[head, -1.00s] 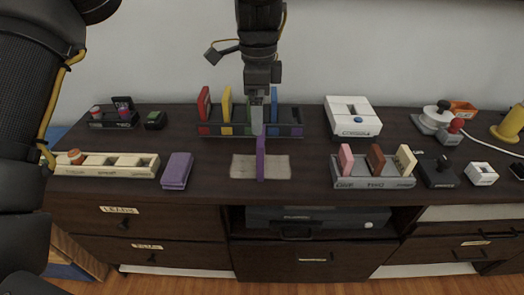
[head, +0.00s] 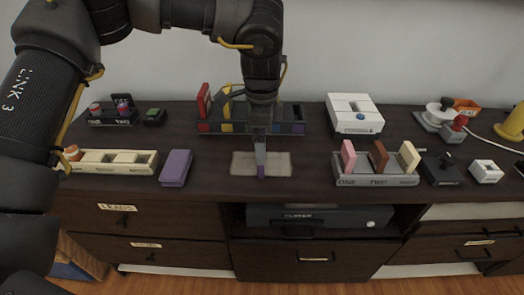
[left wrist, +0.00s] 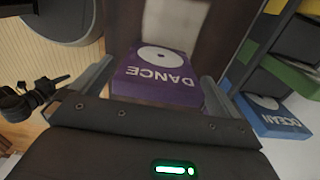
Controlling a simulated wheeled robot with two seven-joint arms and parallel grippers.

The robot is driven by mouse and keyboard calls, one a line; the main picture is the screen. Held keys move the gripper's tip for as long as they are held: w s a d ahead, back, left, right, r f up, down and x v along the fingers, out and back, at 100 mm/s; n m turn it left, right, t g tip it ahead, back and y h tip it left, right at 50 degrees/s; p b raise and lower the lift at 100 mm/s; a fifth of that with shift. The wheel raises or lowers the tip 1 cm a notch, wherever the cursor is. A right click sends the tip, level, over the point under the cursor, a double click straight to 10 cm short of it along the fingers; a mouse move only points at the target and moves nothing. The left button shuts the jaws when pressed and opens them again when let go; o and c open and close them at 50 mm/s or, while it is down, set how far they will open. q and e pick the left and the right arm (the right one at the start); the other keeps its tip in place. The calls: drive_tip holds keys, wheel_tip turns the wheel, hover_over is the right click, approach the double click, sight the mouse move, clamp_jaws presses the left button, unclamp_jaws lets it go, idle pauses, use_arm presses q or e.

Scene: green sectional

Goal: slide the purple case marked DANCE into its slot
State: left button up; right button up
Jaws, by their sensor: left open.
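The purple case marked DANCE (left wrist: 160,75) stands on the grey mat (head: 280,165). In the head view only a small purple part (head: 261,172) shows below my left gripper (head: 260,155). The left gripper points down over the case and is open. In the left wrist view the case lies between its two fingers (left wrist: 155,85). The dark rack (head: 215,127) stands behind, with coloured squares along its front. It holds a red case (head: 203,100) and a yellow case (head: 227,101). A blue case marked OCEAN (left wrist: 275,117) shows in the left wrist view.
A flat purple box (head: 175,168) and a cream tray (head: 115,160) lie left of the mat. A grey holder (head: 375,180) with pink, brown and cream pieces stands to the right. A white box (head: 354,115) stands behind it. The cabinet top's front edge is close to the mat.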

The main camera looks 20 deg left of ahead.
use_arm(q)
drive_tip(key=shift+f, duration=0.35)
drive_tip(key=c, duration=0.9)
use_arm(e)
drive_tip(key=shift+r, duration=0.2)
